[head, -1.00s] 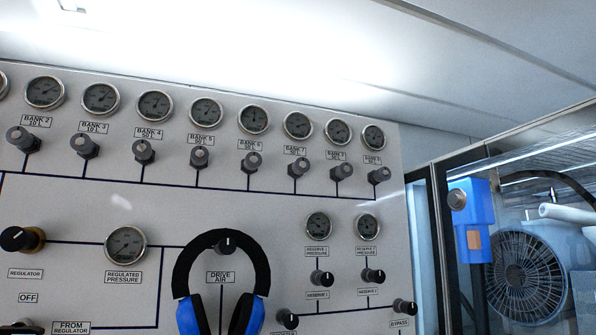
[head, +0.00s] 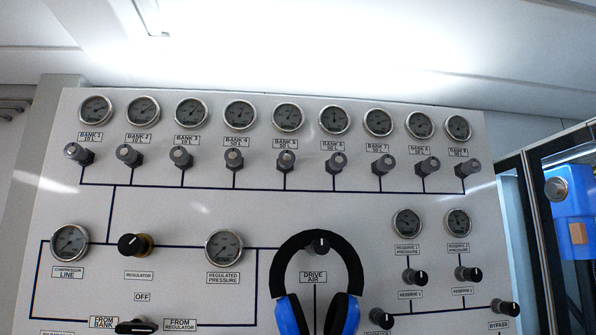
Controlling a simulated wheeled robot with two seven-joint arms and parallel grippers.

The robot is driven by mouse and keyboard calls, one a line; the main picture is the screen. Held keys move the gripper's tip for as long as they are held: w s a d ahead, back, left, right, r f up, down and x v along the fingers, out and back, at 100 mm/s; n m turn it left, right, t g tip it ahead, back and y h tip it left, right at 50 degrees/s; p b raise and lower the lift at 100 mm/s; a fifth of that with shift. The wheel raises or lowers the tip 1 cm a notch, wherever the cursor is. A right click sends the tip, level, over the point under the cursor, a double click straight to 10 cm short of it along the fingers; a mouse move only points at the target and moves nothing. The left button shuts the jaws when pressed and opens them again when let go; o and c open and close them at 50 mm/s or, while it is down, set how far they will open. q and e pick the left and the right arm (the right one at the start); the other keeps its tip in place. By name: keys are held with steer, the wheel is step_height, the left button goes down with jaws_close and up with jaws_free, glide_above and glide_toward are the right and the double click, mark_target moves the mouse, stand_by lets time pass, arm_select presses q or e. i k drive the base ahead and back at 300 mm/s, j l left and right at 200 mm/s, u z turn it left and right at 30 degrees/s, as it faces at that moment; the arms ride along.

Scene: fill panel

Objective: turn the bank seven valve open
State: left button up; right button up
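The bank seven valve (head: 382,165) is a grey knob in the upper row of the panel. It sits under the "BANK 7" label (head: 380,147) and the bank seven gauge (head: 378,122). The bank six valve (head: 336,162) is on its left and the bank eight valve (head: 427,166) on its right. Nothing covers the valve. Its exact turn position is too small to tell. Neither of my grippers is in view.
The light panel (head: 150,210) carries several gauges and knobs. A blue and black headset (head: 343,310) hangs on the drive air knob (head: 319,245). A glass-fronted frame with a blue box (head: 573,205) stands at the right. The space before the upper row is clear.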

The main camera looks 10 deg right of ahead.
mark_target(386, 162)
steer(key=u, duration=0.35)
steer(key=k+z, duration=0.1)
steer(key=z, duration=0.25)
steer(key=l+z, duration=0.1)
steer(key=z, duration=0.3)
steer(key=k+l+z, duration=0.1)
steer(key=z, duration=0.25)
